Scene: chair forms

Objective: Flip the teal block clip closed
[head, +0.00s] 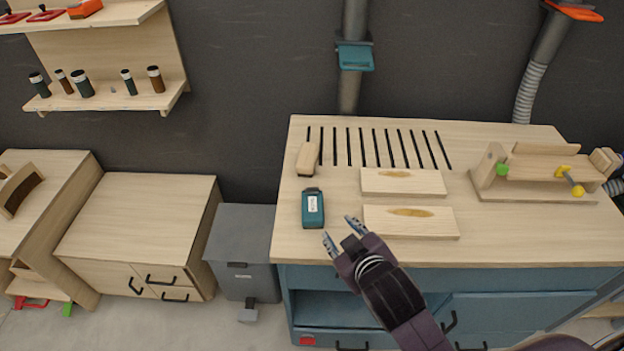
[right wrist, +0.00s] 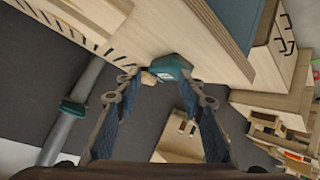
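A teal block (head: 313,210) with a white label and a dark top end sits on the workbench near its left front edge. It also shows in the right wrist view (right wrist: 168,67), ahead of my fingers. A teal clip-like fitting (head: 355,57) is on the vertical grey pipe behind the bench; the right wrist view shows it too (right wrist: 72,108). I cannot tell which teal piece is the named clip. My right gripper (head: 342,235) is open and empty at the bench's front edge, just lower right of the teal block and apart from it. My left gripper is out of view.
The workbench (head: 480,235) also holds a small wooden block (head: 306,158), two wooden boards (head: 403,182) (head: 410,221) and a wooden vise-like fixture (head: 545,175) at right. A grey bin (head: 243,250) and a low cabinet (head: 135,225) stand left.

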